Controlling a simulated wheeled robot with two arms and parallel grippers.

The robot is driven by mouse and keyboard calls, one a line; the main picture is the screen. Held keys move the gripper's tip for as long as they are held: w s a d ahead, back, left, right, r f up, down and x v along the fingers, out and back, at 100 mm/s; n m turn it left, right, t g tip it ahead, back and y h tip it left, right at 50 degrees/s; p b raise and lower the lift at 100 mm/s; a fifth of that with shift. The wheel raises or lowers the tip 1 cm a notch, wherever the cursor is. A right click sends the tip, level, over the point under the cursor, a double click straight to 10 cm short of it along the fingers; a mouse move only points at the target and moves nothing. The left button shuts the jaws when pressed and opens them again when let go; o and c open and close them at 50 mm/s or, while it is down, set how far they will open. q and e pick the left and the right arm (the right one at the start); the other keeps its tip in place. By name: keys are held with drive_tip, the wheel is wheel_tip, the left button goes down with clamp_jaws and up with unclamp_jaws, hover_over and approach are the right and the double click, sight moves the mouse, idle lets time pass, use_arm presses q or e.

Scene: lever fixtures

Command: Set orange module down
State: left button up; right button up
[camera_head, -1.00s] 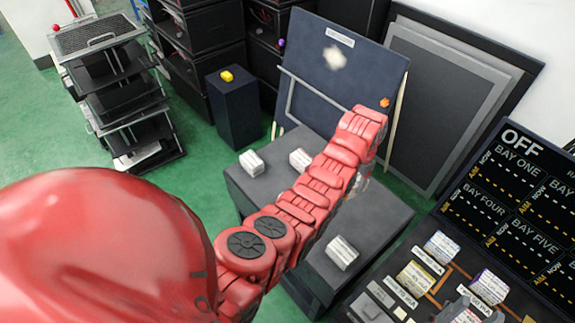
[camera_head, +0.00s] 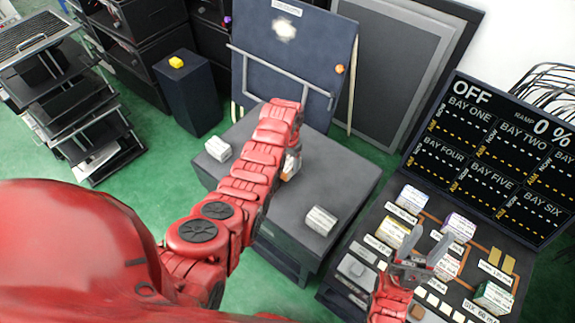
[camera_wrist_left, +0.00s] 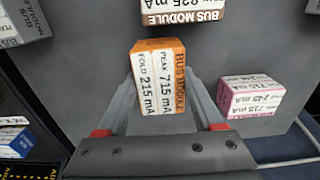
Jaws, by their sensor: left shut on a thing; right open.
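My left gripper (camera_wrist_left: 158,108) is shut on the orange module (camera_wrist_left: 158,78), which has a white face with black print, in the left wrist view. The module is above the grey tabletop; I cannot tell whether it touches it. In the head view my red left arm hides most of the left gripper (camera_head: 292,160), and only a small part of the orange module (camera_head: 288,174) shows beside it. My right gripper (camera_head: 424,242) is open and empty, fingers raised, over the bay console at lower right.
The grey table (camera_head: 345,185) also bears a white module at left (camera_head: 218,148) and one at front right (camera_head: 320,220). In the wrist view a pink module (camera_wrist_left: 250,95) and a brown one (camera_wrist_left: 183,12) stand close by. The bay screen (camera_head: 500,150) reads OFF.

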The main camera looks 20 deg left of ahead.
use_arm(q)
drive_tip(key=shift+f, duration=1.2)
drive_tip(key=shift+f, duration=0.15)
drive_tip(key=o, duration=1.5)
